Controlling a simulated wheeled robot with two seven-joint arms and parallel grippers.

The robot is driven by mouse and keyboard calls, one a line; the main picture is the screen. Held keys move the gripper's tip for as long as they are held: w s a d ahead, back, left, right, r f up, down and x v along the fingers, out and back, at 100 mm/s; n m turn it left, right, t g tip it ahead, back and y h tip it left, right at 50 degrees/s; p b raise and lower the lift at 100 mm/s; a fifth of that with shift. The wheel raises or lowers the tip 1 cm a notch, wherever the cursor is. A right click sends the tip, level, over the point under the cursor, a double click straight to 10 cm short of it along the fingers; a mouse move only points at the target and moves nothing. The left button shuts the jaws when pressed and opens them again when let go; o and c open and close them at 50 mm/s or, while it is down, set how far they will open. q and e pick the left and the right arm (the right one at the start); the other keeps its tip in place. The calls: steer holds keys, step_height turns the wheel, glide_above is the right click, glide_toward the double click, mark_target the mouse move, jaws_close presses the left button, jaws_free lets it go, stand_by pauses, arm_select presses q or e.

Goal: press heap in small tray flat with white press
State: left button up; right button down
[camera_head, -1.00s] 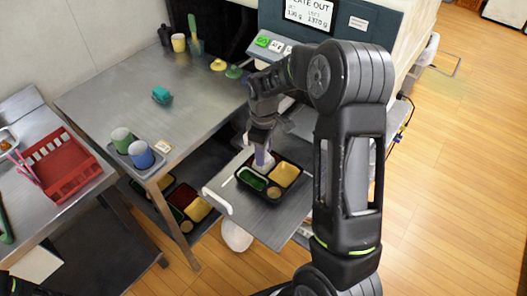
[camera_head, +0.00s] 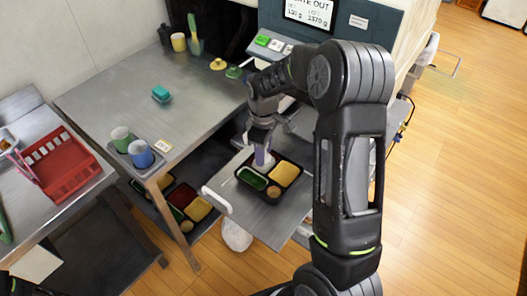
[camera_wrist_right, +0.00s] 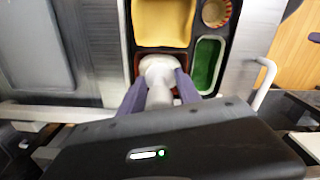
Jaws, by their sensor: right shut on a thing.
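The white press (camera_wrist_right: 158,72) is held in my right gripper (camera_wrist_right: 160,85), which is shut on its handle between the purple fingers. In the head view the right gripper (camera_head: 263,155) is over the back-left part of a black bento tray (camera_head: 266,198). The press's round white foot is inside or just over a small compartment with reddish-brown walls (camera_wrist_right: 137,68). The foot and fingers hide most of what lies in it, so I cannot tell how flat the heap is. My left gripper is not in view.
The bento tray also holds a yellow filling (camera_head: 284,174), a green filling (camera_head: 252,178) and a small brown cup (camera_head: 273,192). It stands on a metal shelf (camera_head: 268,222) with a white handle. Another filled tray (camera_head: 182,202) is lower left. A red basket (camera_head: 62,168) stands farther left.

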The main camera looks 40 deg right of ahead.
steer(key=shift+r+p, duration=2.8)
steer(key=shift+r, duration=1.2)
